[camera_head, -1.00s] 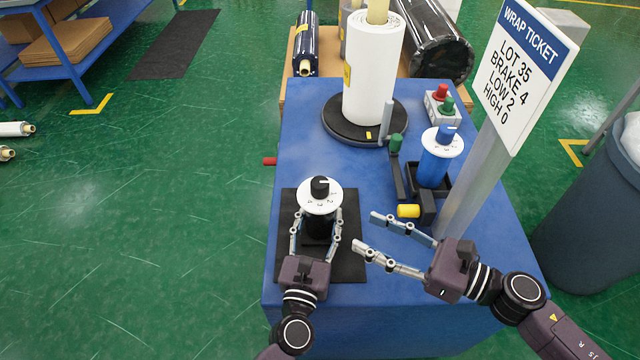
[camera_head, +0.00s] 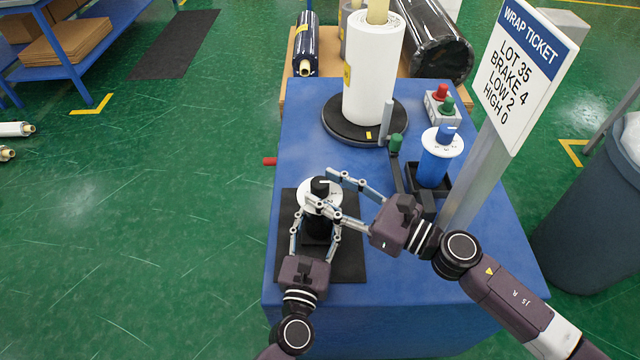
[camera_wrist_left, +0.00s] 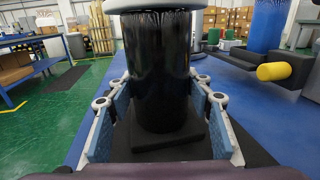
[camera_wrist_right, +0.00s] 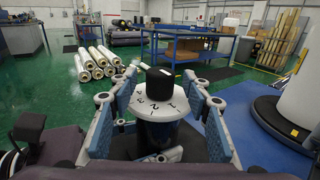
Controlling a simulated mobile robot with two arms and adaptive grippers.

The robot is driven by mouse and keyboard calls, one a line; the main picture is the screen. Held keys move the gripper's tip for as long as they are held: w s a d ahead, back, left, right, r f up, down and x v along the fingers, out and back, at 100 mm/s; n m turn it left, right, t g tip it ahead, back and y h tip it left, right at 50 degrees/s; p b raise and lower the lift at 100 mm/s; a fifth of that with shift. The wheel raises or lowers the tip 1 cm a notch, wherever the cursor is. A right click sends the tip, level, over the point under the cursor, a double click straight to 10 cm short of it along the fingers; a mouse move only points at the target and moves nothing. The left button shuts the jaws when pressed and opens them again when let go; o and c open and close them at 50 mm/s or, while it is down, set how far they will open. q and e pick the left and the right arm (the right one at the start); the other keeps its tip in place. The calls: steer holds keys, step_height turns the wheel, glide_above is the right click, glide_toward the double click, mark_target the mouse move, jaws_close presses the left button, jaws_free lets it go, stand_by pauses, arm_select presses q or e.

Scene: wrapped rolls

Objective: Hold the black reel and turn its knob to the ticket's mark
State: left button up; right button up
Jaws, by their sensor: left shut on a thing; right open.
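The black reel (camera_wrist_left: 158,75) stands upright on a black mat (camera_head: 350,268) near the front left of the blue table. My left gripper (camera_head: 318,222) is shut on its body, a finger on each side. On top is a white dial with numbers and a black knob (camera_head: 320,186). My right gripper (camera_head: 335,190) is open, its fingers on either side of the knob at dial height. The knob also shows between the fingers in the right wrist view (camera_wrist_right: 160,77); contact cannot be told. The ticket (camera_head: 520,72) reads LOT 35, BRAKE 4, LOW 2, HIGH 0.
A blue reel (camera_head: 434,165) with its own white dial stands in a black holder at the right. A white roll (camera_head: 372,75) stands on a black turntable behind. The ticket's grey post (camera_head: 475,182) rises near my right arm. A red and green button box (camera_head: 441,105) is at the back.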

steer(key=shift+x, duration=1)
steer(key=shift+c, duration=0.4)
steer(key=c, duration=1.1)
steer(key=shift+f+m+t+h, duration=0.15)
steer(key=shift+m+t+h, duration=0.25)
steer(key=shift+m+t, duration=0.1)
steer(key=shift+s+a+m+t+h, duration=0.1)
steer(key=shift+m+t+h, duration=1.1)
steer(key=shift+t+h, duration=0.15)
steer(key=shift+m+t+h, duration=0.9)
steer(key=shift+m+h, duration=0.2)
steer(key=shift+h, duration=0.4)
steer(key=shift+m+t+h, duration=0.85)
steer(key=shift+m+h, duration=0.25)
steer(key=shift+h, duration=0.65)
